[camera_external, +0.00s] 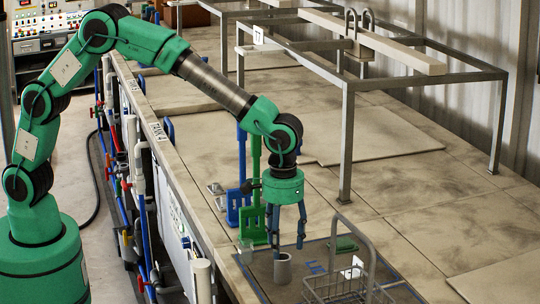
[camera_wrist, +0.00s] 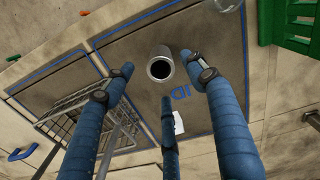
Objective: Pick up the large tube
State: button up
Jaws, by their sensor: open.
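A grey, hollow, upright tube (camera_external: 282,270), which looks like the large tube, stands on the dark mat (camera_external: 318,250). In the wrist view the tube (camera_wrist: 160,66) shows its dark open mouth near the top middle. My gripper (camera_external: 286,245) hangs above it, pointing down, with its blue fingers spread and nothing between them. In the wrist view the fingertips lie around and below the tube's image, apart from it as far as I can tell. The tube's far side is hidden.
A wire basket (camera_external: 345,292) with a tall handle stands right of the tube. A green object (camera_external: 343,243) lies behind it. Blue (camera_external: 234,208) and green (camera_external: 252,222) upright racks stand behind my gripper. A metal frame (camera_external: 347,150) stands farther back.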

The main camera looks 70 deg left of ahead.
aim_at(283, 262)
jog(key=shift+f, duration=0.75)
jog(key=shift+f, duration=0.1)
jog(key=shift+f, duration=2.5)
jog(key=c, duration=1.3)
